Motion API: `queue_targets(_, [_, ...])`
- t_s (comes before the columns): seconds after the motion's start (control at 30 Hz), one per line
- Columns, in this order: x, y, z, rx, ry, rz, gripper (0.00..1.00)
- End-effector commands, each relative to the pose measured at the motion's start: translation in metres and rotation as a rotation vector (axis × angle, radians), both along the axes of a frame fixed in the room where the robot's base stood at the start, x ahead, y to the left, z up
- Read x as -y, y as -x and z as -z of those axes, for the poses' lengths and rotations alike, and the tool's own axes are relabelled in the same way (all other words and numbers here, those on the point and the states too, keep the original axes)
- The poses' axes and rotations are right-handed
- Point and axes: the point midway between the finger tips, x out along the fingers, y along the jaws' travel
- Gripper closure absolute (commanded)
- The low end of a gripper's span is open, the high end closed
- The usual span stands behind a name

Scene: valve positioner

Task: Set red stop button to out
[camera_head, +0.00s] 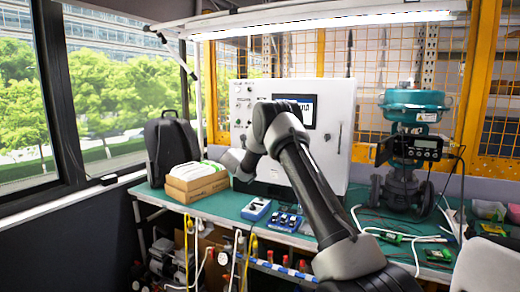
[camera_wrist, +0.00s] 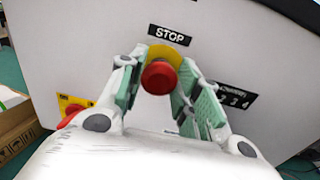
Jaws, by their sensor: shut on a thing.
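The red stop button (camera_wrist: 158,77) sits on a yellow backing under a black "STOP" label on the white panel (camera_wrist: 235,50) in the wrist view. My gripper (camera_wrist: 160,72) has its green-padded fingers on either side of the red button head and is shut on it. In the head view, the white control cabinet (camera_head: 343,97) stands at the back of the bench. My gripper (camera_head: 238,163) is at the cabinet's lower left there, and the stop button cannot be made out behind my arm.
A numbered selector label (camera_wrist: 236,97) is to the right. Cardboard boxes (camera_head: 196,185) stand left of the cabinet, with a backpack (camera_head: 170,148) behind. A teal valve positioner (camera_head: 414,108) stands to the right.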

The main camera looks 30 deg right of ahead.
Motion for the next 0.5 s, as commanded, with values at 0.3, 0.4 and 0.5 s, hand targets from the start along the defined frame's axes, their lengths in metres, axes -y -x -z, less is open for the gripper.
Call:
queue_targets(0.3, [0.0001,0.0003,0.0008,-0.001,0.000,0.001,0.45])
queue_targets(0.4, [0.0002,0.0002,0.0007,-0.001,0.000,0.001,0.45])
queue_targets(0.5, [0.0001,0.0003,0.0006,-0.001,0.000,0.001,0.45])
